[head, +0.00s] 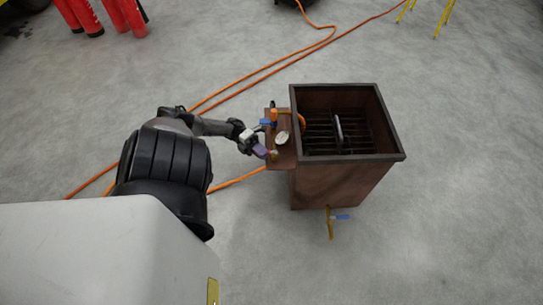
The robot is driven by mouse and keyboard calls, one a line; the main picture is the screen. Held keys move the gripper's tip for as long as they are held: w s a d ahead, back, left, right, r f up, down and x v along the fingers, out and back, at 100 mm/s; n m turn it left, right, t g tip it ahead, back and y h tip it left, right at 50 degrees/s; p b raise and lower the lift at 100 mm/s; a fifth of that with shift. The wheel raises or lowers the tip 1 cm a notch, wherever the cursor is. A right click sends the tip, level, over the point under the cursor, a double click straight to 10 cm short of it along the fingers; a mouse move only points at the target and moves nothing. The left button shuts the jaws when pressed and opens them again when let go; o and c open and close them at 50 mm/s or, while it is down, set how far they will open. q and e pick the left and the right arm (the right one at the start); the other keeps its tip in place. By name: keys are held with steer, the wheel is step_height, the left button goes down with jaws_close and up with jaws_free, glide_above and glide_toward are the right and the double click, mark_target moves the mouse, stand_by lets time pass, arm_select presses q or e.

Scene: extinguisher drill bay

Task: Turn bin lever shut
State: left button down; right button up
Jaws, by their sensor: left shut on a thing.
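The brown open-topped metal bin (335,187) stands on the floor right of centre. A side shelf (284,158) on its left carries a pale round gauge, a blue-handled valve (265,121) and a small brass fitting. My left gripper (259,150) reaches in from the left to the shelf's near left edge. It is shut on a small purple-blue lever (262,152) beside the brass fitting; the fingers partly hide it. Another blue lever (342,217) sits on a yellow pipe low at the bin's near side, apart from the gripper. My right gripper is not in view.
Orange hoses (250,76) run across the grey floor behind and under my left arm to the bin. Red extinguishers (128,16) stand at the back left. Yellow stand legs (443,17) show at the back right. The floor right of the bin is clear.

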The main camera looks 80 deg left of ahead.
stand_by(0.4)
arm_select(q)
steer(key=c, duration=1.2)
jaws_free()
